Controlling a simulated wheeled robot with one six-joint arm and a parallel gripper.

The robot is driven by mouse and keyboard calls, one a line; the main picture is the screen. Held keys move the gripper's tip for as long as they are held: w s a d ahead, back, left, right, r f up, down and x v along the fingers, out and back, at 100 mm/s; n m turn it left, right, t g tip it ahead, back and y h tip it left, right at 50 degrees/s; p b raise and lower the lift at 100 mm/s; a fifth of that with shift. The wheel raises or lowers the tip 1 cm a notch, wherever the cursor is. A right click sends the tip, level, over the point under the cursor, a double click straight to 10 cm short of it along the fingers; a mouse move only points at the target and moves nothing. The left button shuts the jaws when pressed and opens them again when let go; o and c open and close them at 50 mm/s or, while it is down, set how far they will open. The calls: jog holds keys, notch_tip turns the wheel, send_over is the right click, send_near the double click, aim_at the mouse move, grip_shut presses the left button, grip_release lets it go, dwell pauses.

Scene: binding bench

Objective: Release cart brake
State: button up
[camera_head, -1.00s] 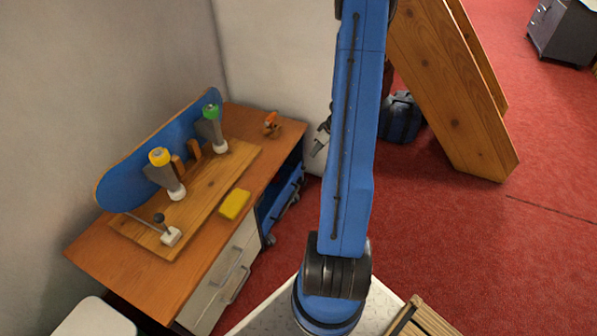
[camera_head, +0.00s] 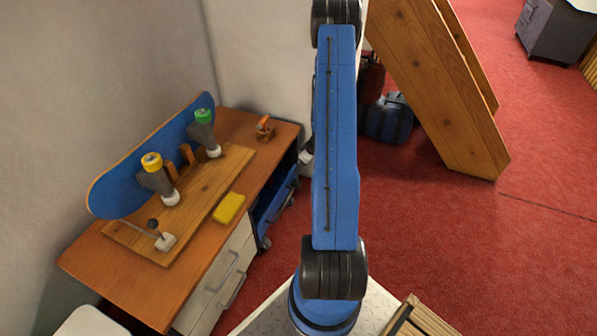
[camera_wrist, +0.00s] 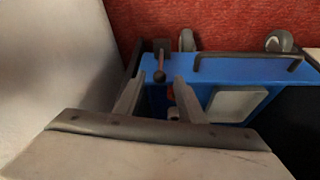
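The blue cart (camera_head: 277,207) stands on the floor at the right end of the wooden bench. It also shows in the wrist view (camera_wrist: 218,72), with a black handle bar (camera_wrist: 250,56) along its edge. I cannot tell how far the fingers are from the knob in depth.
The bench (camera_head: 130,285) carries a blue skateboard (camera_head: 120,180), a yellow block (camera_head: 229,208) and a small orange item (camera_head: 264,127). A pale wall is close on the left in the wrist view. Wooden boards (camera_head: 430,90) lean beyond my arm; a blue bag (camera_head: 388,118) lies on red carpet.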

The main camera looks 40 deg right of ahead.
jog(key=shift+x, duration=2.35)
grip_shut()
